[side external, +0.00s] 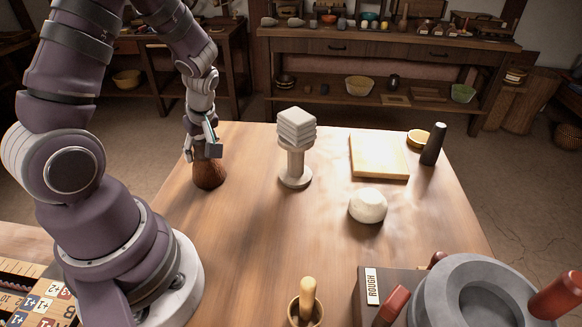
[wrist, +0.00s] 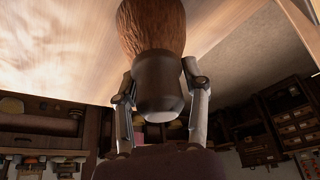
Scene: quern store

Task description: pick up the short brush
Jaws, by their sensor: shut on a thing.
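The short brush (side external: 209,174) has reddish-brown bristles and stands bristles down at the table's far left. I cannot tell whether its bristles touch the table. In the wrist view the brush (wrist: 152,30) shows its bristle head above a short dark handle with a pale end. My gripper (side external: 207,149) is over the brush from above. In the wrist view the fingers of my gripper (wrist: 159,92) are shut on the dark handle, one on each side.
A pedestal with stacked grey slabs (side external: 296,132) stands right of the brush. Farther right are a pale board (side external: 378,158), a dark pestle (side external: 433,145) and a white rounded lump (side external: 367,205). A grey quern stone (side external: 440,297) and a small mortar (side external: 294,312) stand in front.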

